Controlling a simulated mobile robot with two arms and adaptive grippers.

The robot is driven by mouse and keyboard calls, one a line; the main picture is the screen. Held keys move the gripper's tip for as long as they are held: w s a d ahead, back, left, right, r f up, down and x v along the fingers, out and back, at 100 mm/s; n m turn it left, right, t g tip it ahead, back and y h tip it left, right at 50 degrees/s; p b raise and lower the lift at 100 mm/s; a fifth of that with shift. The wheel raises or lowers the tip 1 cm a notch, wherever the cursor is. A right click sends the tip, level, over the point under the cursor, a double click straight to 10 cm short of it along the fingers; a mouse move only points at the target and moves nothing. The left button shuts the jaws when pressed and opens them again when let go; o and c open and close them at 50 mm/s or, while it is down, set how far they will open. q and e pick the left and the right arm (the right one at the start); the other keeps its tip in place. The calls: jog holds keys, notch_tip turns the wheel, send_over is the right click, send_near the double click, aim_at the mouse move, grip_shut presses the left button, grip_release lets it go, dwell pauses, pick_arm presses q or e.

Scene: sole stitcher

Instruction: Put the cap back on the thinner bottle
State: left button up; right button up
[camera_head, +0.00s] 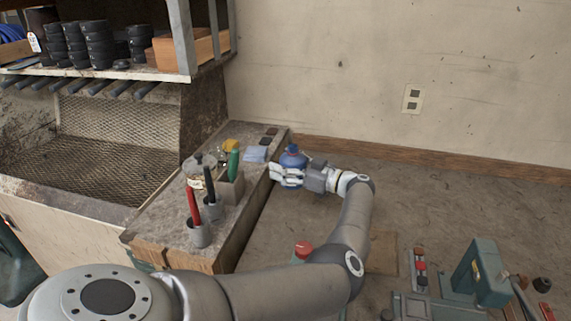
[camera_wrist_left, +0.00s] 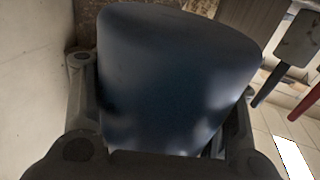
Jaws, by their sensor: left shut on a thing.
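A blue bottle (camera_head: 293,158) is at the far end of my left arm, right of the narrow bench. A small reddish patch shows at its top; I cannot tell if this is a cap. My left gripper (camera_head: 287,174) is shut on the bottle, its pale fingers in front of the bottle's body. In the left wrist view the dark blue bottle (camera_wrist_left: 175,80) fills the space between the fingers, and its top is not clear. Whether the bottle is lifted or resting cannot be told. My right gripper is not in view.
A red knob-like thing (camera_head: 303,248) shows beside my arm. A green machine (camera_head: 481,272) stands at the lower right.

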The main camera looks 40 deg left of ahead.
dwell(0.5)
pick_arm(q)
jog(key=o, duration=0.5)
jog(key=c, duration=0.8)
jog(key=shift+d, duration=0.2)
